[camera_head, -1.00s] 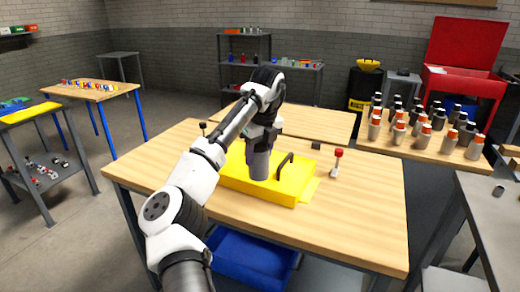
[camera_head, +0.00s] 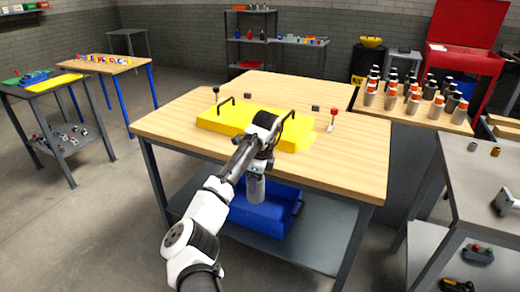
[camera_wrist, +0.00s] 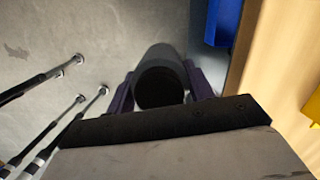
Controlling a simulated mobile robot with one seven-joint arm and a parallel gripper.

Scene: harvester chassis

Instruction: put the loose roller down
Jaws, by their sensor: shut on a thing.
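My gripper (camera_head: 257,168) is shut on a grey cylindrical roller (camera_head: 255,187), which hangs upright below it, off the front edge of the table. In the head view the roller overlaps the blue bin (camera_head: 275,216) on the table's lower shelf. In the wrist view the roller (camera_wrist: 160,62) sits between the two dark fingers, its near end dark. There the blue bin (camera_wrist: 224,22) lies to the right of the roller, with bare floor behind the roller. The yellow chassis (camera_head: 212,122) with black handles is on the table, behind my gripper.
The wooden table top (camera_head: 345,165) is clear at its front right. A red-knobbed lever (camera_head: 333,118) stands right of the chassis. A side table (camera_head: 400,112) holds several orange-topped and dark-topped cylinders. A grey bench (camera_head: 480,170) stands at right. Floor is open at left.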

